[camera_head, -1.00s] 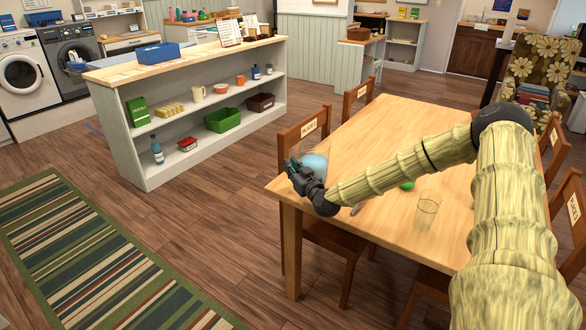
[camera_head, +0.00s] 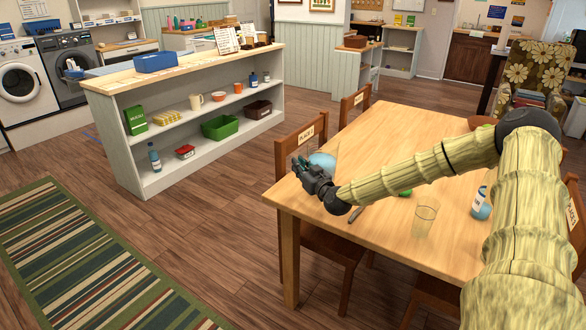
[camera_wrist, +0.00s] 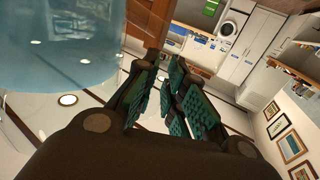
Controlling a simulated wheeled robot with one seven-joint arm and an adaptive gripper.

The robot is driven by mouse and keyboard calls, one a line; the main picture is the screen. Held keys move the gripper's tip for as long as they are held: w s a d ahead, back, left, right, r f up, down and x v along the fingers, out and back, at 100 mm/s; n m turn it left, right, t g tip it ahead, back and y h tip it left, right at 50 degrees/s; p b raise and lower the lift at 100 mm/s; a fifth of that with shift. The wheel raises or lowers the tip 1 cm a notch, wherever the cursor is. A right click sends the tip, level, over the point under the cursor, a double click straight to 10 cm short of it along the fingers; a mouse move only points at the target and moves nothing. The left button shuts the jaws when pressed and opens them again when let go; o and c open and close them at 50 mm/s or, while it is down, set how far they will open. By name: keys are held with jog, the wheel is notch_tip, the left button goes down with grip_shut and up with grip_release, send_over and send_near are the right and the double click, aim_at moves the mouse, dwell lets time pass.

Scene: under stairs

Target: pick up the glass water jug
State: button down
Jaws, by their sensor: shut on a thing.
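The glass water jug (camera_head: 322,160), clear with pale blue water, shows just behind my gripper (camera_head: 300,167) above the near left part of the wooden table. In the wrist view the jug (camera_wrist: 60,45) fills the upper left, close beside the fingers. My gripper (camera_wrist: 160,90) has its teal-padded fingers drawn close together on the jug's side. The clear glass between the fingers is hard to make out, so the exact grip point on the jug is unclear. The gripper hides part of the jug in the head view.
The table (camera_head: 390,225) also holds a drinking glass (camera_head: 425,218), a green item (camera_head: 405,192) and a labelled bottle (camera_head: 481,204) partly behind my arm. A chair (camera_head: 300,150) stands at the table's left edge. Open floor lies between the table and a white shelf (camera_head: 140,185).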

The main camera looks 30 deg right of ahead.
aim_at(334, 161)
jog(key=shift+s+d+r+p, duration=0.25)
jog(key=shift+s+d, duration=0.7)
jog(key=shift+d, duration=0.55)
jog(key=shift+s+d+r+p, duration=0.25)
jog(key=shift+s+d, duration=0.65)
jog(key=shift+d, duration=0.65)
jog(key=shift+s+d+r+p, duration=0.25)
jog(key=shift+s+d, duration=0.7)
jog(key=shift+d, duration=0.55)
jog(key=shift+s+d, duration=0.3)
jog(key=shift+d, duration=0.2)
jog(key=shift+s+d+p, duration=0.15)
jog(key=shift+p, duration=0.15)
jog(key=c, duration=2.1)
grip_release()
grip_shut()
